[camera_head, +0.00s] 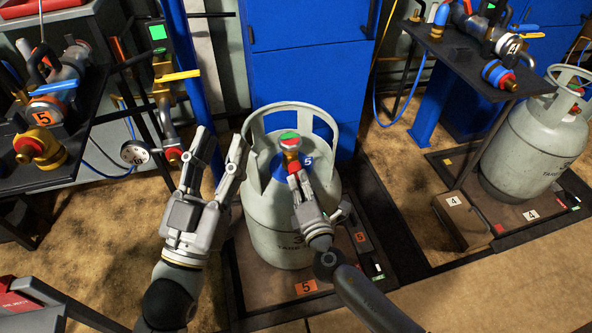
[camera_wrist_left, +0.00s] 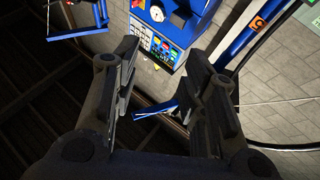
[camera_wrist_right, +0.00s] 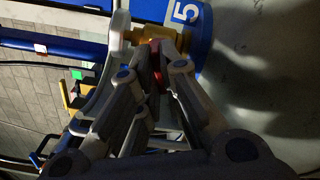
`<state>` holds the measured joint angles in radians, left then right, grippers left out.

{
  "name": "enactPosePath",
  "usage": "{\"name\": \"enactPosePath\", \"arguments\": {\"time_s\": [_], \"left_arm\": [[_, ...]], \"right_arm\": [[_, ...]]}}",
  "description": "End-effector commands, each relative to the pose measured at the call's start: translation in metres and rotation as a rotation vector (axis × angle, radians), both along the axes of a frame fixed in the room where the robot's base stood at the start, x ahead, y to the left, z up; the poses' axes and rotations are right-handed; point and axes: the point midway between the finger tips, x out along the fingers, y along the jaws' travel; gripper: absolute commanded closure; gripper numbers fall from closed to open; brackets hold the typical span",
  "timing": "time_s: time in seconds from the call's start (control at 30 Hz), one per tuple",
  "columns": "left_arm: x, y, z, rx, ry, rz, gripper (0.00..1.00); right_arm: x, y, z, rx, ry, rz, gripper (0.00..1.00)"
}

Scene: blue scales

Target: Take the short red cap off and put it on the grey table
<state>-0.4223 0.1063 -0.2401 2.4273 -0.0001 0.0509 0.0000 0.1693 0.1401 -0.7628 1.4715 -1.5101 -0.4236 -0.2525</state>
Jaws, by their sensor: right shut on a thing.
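A grey gas cylinder (camera_head: 280,235) marked 5 stands upright in the middle of the head view. Its valve (camera_head: 290,147) with a green and red top sits inside the collar. My right gripper (camera_head: 296,178) reaches inside the collar and is shut on the short red cap (camera_head: 293,167) on the near side of the valve. The red cap also shows between the fingers in the right wrist view (camera_wrist_right: 154,62), largely hidden by them. My left gripper (camera_head: 218,140) is open and empty, left of the cylinder, fingers pointing away. A dark grey table (camera_head: 85,135) stands at the left.
The left table carries several valve fittings (camera_head: 38,145). A yellow-handled valve (camera_head: 178,76) and a gauge (camera_head: 135,152) are beside it. Another dark table (camera_head: 460,72) and cylinder (camera_head: 530,145) stand at the right. A blue cabinet (camera_head: 300,75) is behind.

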Motion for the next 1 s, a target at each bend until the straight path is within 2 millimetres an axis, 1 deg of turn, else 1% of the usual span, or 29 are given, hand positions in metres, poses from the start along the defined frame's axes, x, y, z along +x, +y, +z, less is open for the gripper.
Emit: {"name": "enactPosePath", "arguments": {"time_s": [0.4, 0.63, 1.0], "left_arm": [[0.008, 0.002, -0.020, 0.032, 0.114, 0.009, 0.60], [0.010, 0.003, -0.032, 0.046, 0.171, 0.014, 0.60], [0.010, 0.003, -0.032, 0.047, 0.171, 0.013, 0.60]], "right_arm": [[-0.001, 0.000, -0.001, -0.124, -0.038, 0.000, 1.00], [-0.001, 0.000, -0.001, -0.167, -0.052, 0.000, 1.00], [-0.001, 0.000, -0.001, -0.173, -0.054, 0.000, 1.00]]}}
